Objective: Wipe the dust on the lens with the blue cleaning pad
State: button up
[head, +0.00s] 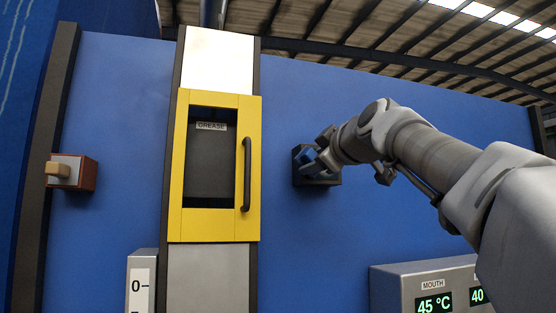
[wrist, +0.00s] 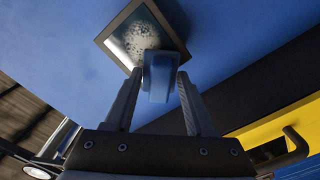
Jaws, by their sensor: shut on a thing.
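The lens (wrist: 140,40) is a dark square pane in a thin frame, and a speckled grey-white dust patch covers its middle. In the head view its dark housing (head: 318,181) is on the blue wall, partly hidden by my gripper (head: 322,150). In the wrist view my gripper (wrist: 160,73) is shut on the blue cleaning pad (wrist: 159,82), which sits between the two fingers. The pad's far end overlaps the lower corner of the lens, just beside the dust. I cannot tell whether the pad touches the pane.
Left of the housing is a yellow-framed cabinet door (head: 222,225) with a dark handle (head: 246,174). A brown box with a tan knob (head: 70,172) is farther left. A grey temperature display box (head: 400,275) stands below my arm. The blue wall between cabinet and housing is clear.

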jog(key=shift+w, duration=0.3)
jog(key=w+d, duration=0.1)
jog(key=d, duration=0.5)
jog(key=shift+d, duration=0.35)
dwell(0.3)
jog(key=shift+s+a+b, duration=0.15)
jog(key=shift+a+b, duration=0.05)
jog(key=shift+a, duration=0.95)
jog(key=shift+s+a+b, duration=0.2)
jog(key=shift+a+b, duration=0.05)
jog(key=shift+a, duration=0.85)
jog(key=shift+s+a+b, duration=0.15)
jog(key=shift+a+b, duration=0.05)
jog(key=shift+a, duration=0.95)
jog(key=shift+s, duration=0.1)
jog(key=shift+s+d+b, duration=0.2)
jog(key=shift+s+b, duration=0.2)
jog(key=shift+s, duration=0.55)
jog(key=shift+s+d+b, duration=0.2)
jog(key=shift+s+b, duration=0.15)
jog(key=shift+s, duration=0.55)
jog(key=shift+s+d+b, duration=0.2)
jog(key=shift+s+b, duration=0.2)
jog(key=shift+s, duration=0.55)
